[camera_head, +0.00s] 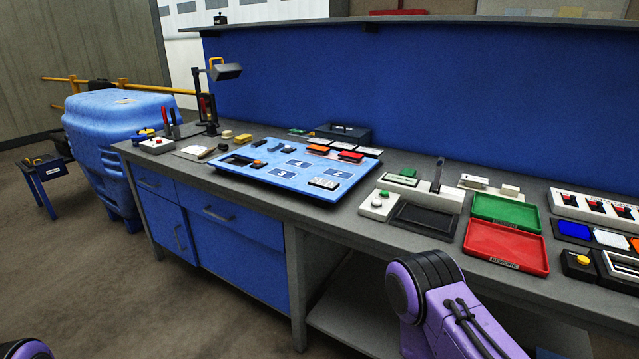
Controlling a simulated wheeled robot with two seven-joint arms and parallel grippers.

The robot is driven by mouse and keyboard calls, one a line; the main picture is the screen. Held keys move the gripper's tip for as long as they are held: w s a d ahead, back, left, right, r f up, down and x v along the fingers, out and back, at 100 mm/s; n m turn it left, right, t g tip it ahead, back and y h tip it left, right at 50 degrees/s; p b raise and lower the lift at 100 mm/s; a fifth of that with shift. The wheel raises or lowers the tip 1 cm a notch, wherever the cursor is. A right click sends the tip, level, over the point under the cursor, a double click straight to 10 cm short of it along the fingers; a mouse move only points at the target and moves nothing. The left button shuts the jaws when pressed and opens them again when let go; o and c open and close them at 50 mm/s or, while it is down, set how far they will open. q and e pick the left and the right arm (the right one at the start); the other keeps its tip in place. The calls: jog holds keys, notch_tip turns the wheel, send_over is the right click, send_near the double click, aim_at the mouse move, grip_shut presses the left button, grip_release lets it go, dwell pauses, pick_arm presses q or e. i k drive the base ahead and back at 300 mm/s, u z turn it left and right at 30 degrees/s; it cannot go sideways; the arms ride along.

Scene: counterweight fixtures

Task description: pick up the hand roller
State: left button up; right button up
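I cannot make out the hand roller with certainty. A dark handled item (240,159) lies at the left end of the light blue board (283,190) on the grey workbench; it is too small to tell if it is the roller. A dark upright handle (437,176) rises from a white block right of the board. Neither of my grippers is in view. Only purple links of my arms show, one at the lower right in front of the bench and a bit at the lower left corner.
Red tray (507,247) and green tray (505,212) sit on the bench's right part, with switch panels (596,209) beyond. A desk lamp (213,100) stands at the left end. A blue barrel-like tub (118,110) is left of the bench. Floor in front is clear.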

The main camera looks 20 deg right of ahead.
aim_at(225, 146)
jog(key=u, duration=1.25)
jog(key=i, duration=5.3)
jog(key=z, duration=4.05)
